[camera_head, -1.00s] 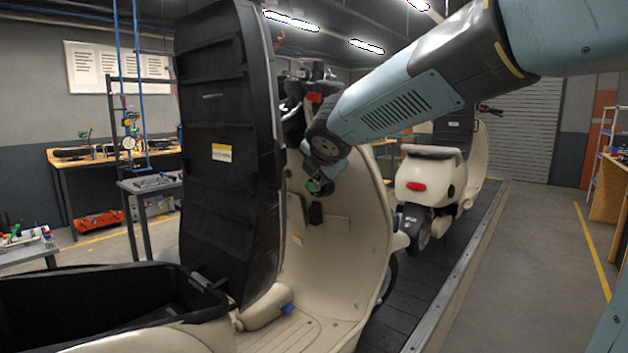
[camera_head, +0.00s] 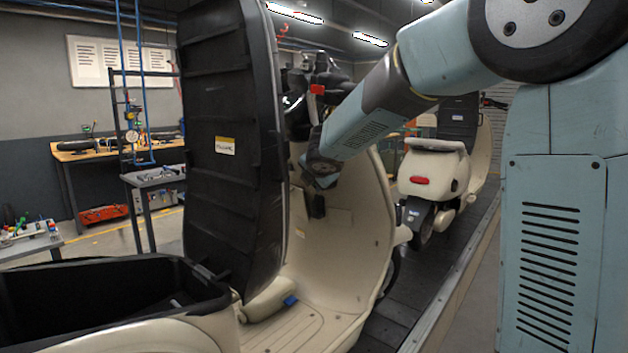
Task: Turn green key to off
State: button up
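The cream scooter (camera_head: 345,235) stands in front of me, its inner leg shield facing me. My arm reaches from the right to the upper part of this shield. The wrist end with my gripper (camera_head: 321,174) is close to the panel, just right of the raised black seat. Its fingers cannot be made out, so I cannot tell whether they are open or shut, or touching anything. No green key shows; the wrist covers that part of the panel. A small black part (camera_head: 316,205) shows on the shield just below the wrist.
The raised black seat (camera_head: 228,205) stands tall left of my gripper, over an open storage bin (camera_head: 95,312). A second scooter (camera_head: 432,172) stands behind on the dark slat conveyor (camera_head: 392,322). Workbenches line the left side.

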jog(key=shift+w, duration=0.1)
jog(key=c, duration=0.7)
jog(key=o, duration=0.4)
jog(key=c, duration=0.4)
